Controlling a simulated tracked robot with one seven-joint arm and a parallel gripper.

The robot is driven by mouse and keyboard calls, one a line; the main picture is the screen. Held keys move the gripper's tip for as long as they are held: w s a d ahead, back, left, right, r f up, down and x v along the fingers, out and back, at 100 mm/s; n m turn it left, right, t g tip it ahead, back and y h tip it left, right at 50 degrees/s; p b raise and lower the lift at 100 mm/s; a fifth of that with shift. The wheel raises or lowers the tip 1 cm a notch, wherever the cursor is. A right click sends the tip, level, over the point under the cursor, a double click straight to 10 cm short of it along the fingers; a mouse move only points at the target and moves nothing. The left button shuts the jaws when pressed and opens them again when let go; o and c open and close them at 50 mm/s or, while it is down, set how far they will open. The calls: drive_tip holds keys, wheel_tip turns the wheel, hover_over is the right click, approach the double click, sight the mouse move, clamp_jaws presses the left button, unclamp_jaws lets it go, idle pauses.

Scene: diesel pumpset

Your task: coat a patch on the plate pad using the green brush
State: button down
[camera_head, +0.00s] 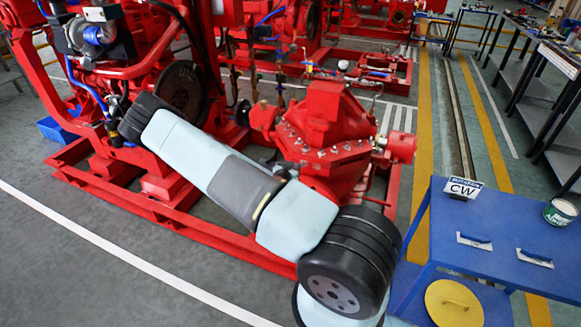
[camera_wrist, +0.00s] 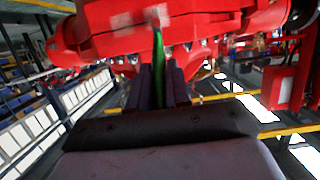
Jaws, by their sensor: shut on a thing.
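In the wrist view, the green brush (camera_wrist: 158,62) stands upright between the dark fingers of my gripper (camera_wrist: 157,88), which is shut on its handle. The brush's pale tip (camera_wrist: 157,18) points up and overlaps the red pump casing (camera_wrist: 200,20). I cannot tell whether the tip touches it. A paler, pinkish patch (camera_wrist: 118,22) shows on the red surface just left of the tip. I cannot tell whether this is the plate pad or a coated patch on it. In the head view, my arm hides the gripper and brush, and the red pump (camera_head: 325,135) stands beside it.
A blue table (camera_head: 460,235) at the right holds a CW sign (camera_head: 464,187), an open can (camera_head: 560,212) and two flat tools with blue handles (camera_head: 474,242). A round yellow lid (camera_head: 453,303) is below. Red frame rails (camera_head: 220,225) border the pumpset; grey floor (camera_head: 80,275) is clear.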

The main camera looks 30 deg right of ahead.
drive_tip(key=s+d, duration=0.5)
drive_tip(key=s, duration=0.1)
drive_tip(key=shift+s+d, duration=0.15)
drive_tip(key=shift+s, duration=0.2)
idle(0.7)
drive_tip(key=w+a, duration=0.6)
drive_tip(key=w, duration=0.2)
drive_tip(key=shift+w+a, duration=0.25)
drive_tip(key=shift+w, duration=0.1)
idle(1.0)
drive_tip(key=shift+s+a, duration=0.1)
drive_tip(key=shift+s+a, duration=0.9)
drive_tip(key=shift+a, duration=0.25)
drive_tip(key=shift+s+a, duration=0.9)
drive_tip(key=shift+a, duration=0.3)
